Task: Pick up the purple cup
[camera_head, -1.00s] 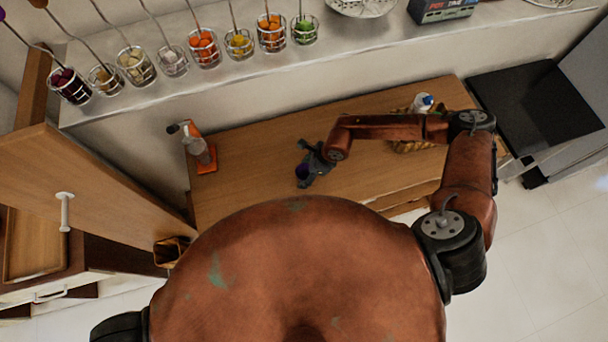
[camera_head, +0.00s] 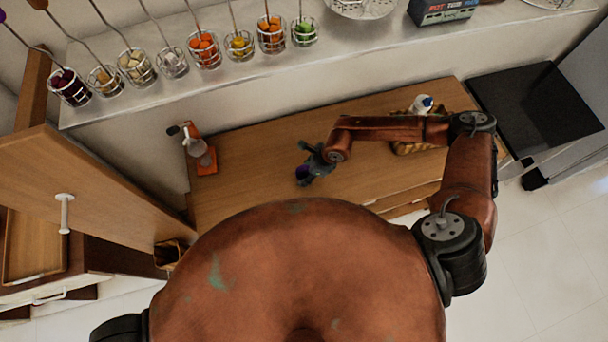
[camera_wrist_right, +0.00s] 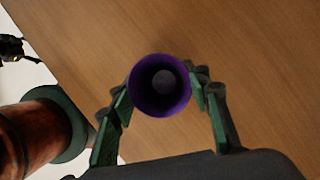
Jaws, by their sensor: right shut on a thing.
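The purple cup (camera_wrist_right: 161,86) is in the middle of the right wrist view, its round open mouth facing the camera and its inside empty and dark. My right gripper (camera_wrist_right: 163,92) has its green-padded fingers on both sides of the cup, shut on it. I cannot tell whether the cup touches the counter. My left gripper is not in view.
A bottle in an orange stand (camera_head: 205,160) is on the counter's left part. A basket with a white-and-blue item (camera_head: 423,103) stands at the back right, behind my right arm. A shelf (camera_head: 350,50) with wire cups runs along the back. An open cabinet door (camera_head: 90,170) is at left.

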